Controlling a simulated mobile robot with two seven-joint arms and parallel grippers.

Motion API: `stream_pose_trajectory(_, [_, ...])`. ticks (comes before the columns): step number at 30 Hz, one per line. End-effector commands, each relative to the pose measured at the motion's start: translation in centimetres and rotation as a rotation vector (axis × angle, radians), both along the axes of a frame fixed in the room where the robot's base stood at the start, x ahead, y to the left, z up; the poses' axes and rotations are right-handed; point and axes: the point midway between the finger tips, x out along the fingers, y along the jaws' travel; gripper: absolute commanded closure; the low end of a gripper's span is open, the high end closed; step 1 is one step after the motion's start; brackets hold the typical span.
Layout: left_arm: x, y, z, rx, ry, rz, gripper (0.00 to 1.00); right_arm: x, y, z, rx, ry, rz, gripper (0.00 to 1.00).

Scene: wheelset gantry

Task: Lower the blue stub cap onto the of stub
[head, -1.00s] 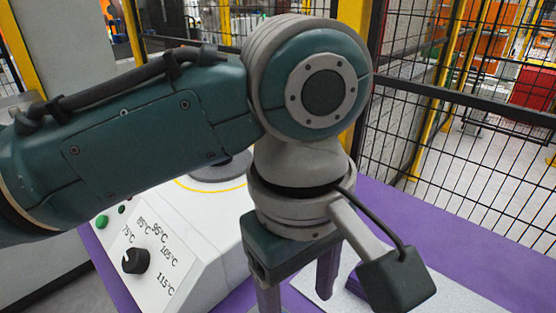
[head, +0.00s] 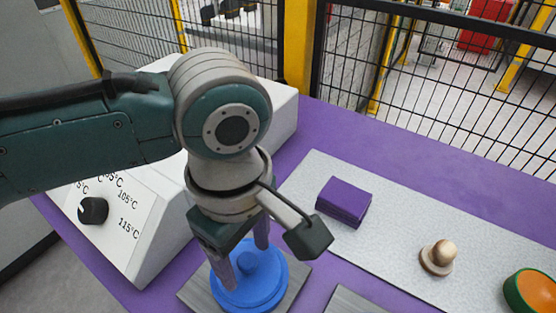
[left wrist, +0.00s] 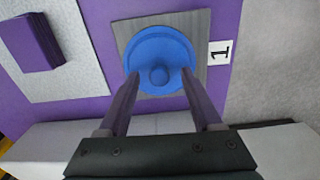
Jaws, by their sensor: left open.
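The blue stub cap (head: 262,287) is a round, stepped disc with a knob on top. It sits over a grey square plate (head: 297,285) at the bottom of the head view. In the left wrist view, the cap (left wrist: 158,48) is at the top centre, with its knob between the finger tips. My left gripper (head: 245,268) is open above the cap, its fingers on either side of the knob with gaps; it also shows in the left wrist view (left wrist: 160,73). No stub is visible; what lies under the cap is hidden. My right gripper is not in view.
A white heater box with a temperature knob (head: 93,210) stands left of the cap. A light grey mat (head: 400,235) at the right holds a purple block (head: 344,201), a wooden knobbed piece (head: 438,257) and a green-orange round part (head: 534,290). A mesh fence (head: 440,90) stands behind.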

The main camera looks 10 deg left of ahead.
Motion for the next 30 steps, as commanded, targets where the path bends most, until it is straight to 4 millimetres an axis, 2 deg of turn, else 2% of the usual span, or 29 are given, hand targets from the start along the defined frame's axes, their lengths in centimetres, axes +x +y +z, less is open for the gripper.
stream_pose_trajectory(5, [0.03, -0.04, 0.08, -0.001, -0.001, -0.001, 0.35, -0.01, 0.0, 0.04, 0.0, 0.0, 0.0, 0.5])
stream_pose_trajectory(22, [0.02, -0.05, 0.1, -0.001, -0.001, -0.001, 0.99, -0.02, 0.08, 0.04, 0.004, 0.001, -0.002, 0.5])
stream_pose_trajectory(30, [0.02, -0.05, 0.1, -0.001, -0.001, -0.001, 1.0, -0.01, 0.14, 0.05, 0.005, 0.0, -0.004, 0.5])
